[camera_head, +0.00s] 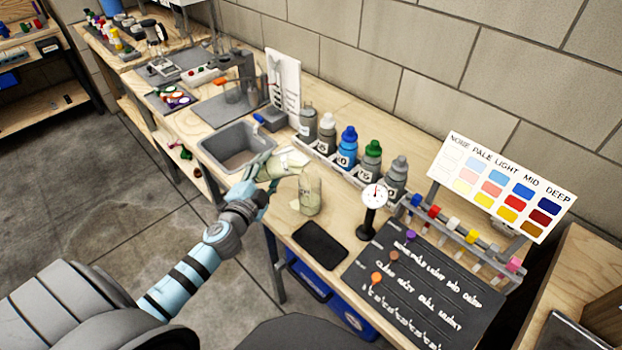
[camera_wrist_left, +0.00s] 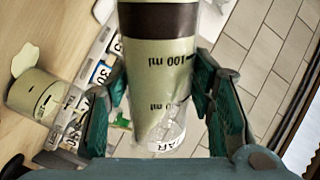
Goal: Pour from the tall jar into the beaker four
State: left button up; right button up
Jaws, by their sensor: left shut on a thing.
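My left gripper (camera_head: 264,178) is shut on the tall jar (camera_head: 288,162), a clear vessel with pale green liquid. The jar is tilted well over, near the beaker. In the left wrist view the jar (camera_wrist_left: 165,75) lies between the fingers of my left gripper (camera_wrist_left: 165,115), with a dark band, "100 ml" marks and a label ending in "AR". A glass beaker (camera_head: 311,196) stands upright on the bench just right of the jar. The beaker (camera_wrist_left: 34,94) also shows in the left wrist view with pale green contents; its number is unreadable. My right gripper is not in view.
A pale green patch (camera_wrist_left: 26,57) lies beside the beaker. A grey sink (camera_head: 238,148) is to the left. Several capped bottles (camera_head: 347,148) stand in a rack behind. A round dial gauge (camera_head: 374,198), a black pad (camera_head: 320,244) and a dark chart board (camera_head: 415,285) are to the right.

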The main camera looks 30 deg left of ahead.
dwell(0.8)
pick_arm(q)
jog(key=f+n+b, duration=0.1)
jog(key=b, duration=0.1)
jog(key=f+n+b, duration=0.1)
jog(key=shift+w+d+b, duration=0.1)
jog(key=shift+d+b, duration=0.1)
jog(key=shift+b, duration=0.15)
jog(key=shift+r+n, duration=0.3)
jog(key=shift+n, duration=0.1)
jog(key=f+n+b, duration=0.1)
jog(key=b, duration=0.1)
jog(key=f+n+b, duration=0.1)
jog(key=b, duration=0.2)
jog(key=f+n+b, duration=0.1)
jog(key=f+b, duration=0.1)
jog(key=shift+a+t+h, duration=0.3)
jog(key=shift+a+h, duration=0.05)
jog(key=shift+h, duration=0.05)
jog(key=n+b, duration=0.2)
jog(key=b, duration=0.1)
jog(key=a+n+b, duration=0.1)
jog(key=shift+s+n, duration=0.25)
jog(key=shift+n, duration=0.05)
jog(key=shift+a+n+t+b, duration=0.15)
jog(key=shift+n+t+b, duration=0.15)
jog(key=shift+n+b, duration=0.45)
jog(key=shift+r, duration=0.25)
notch_tip(320, 180, up, 5)
jog(key=p, duration=0.5)
